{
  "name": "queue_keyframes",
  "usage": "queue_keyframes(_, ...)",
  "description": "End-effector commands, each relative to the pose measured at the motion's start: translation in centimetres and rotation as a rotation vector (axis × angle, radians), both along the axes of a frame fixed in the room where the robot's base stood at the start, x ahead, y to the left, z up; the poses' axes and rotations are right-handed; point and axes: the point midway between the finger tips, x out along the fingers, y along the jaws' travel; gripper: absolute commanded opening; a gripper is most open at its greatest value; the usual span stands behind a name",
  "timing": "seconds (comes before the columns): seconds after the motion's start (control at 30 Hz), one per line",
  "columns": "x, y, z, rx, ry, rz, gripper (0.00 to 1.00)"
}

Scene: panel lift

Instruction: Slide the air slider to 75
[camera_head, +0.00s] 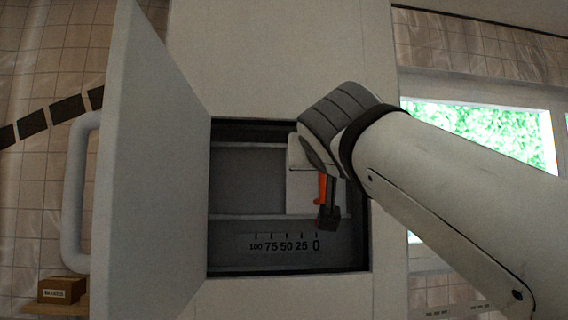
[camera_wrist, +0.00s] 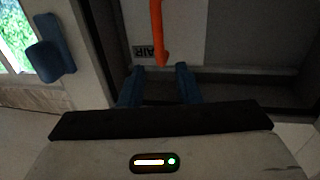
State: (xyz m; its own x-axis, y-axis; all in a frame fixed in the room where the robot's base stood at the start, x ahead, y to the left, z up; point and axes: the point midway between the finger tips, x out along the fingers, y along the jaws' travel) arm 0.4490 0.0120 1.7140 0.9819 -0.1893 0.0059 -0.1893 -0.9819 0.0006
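The air slider is a pale plate (camera_head: 300,190) with an orange handle (camera_head: 322,188), inside the open cabinet. It stands at the right end of its track, above the 0 on the scale (camera_head: 285,245), which reads 100, 75, 50, 25, 0 from left to right. My gripper (camera_head: 328,218) is at the handle's lower end. In the wrist view the two blue fingertips (camera_wrist: 158,82) are apart, with the orange handle (camera_wrist: 157,32) ending just beyond and between them. An upside-down AIR label (camera_wrist: 151,52) shows beside it. Contact with the handle cannot be told.
The cabinet door (camera_head: 150,160) stands open at the left, with a pale handle (camera_head: 75,190). The cabinet's right wall is close to my gripper. The track to the left of the slider is clear. A small brown box (camera_head: 61,290) sits at the lower left.

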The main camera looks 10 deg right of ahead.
Motion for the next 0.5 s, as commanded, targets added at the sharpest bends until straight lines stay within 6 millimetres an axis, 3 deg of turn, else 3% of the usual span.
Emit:
queue_keyframes(0.3, 5.1, -1.1, 0.1, -0.002, 0.007, -0.004, 0.30)
queue_keyframes(0.5, 6.7, -1.4, -0.1, -0.002, 0.005, -0.002, 0.30)
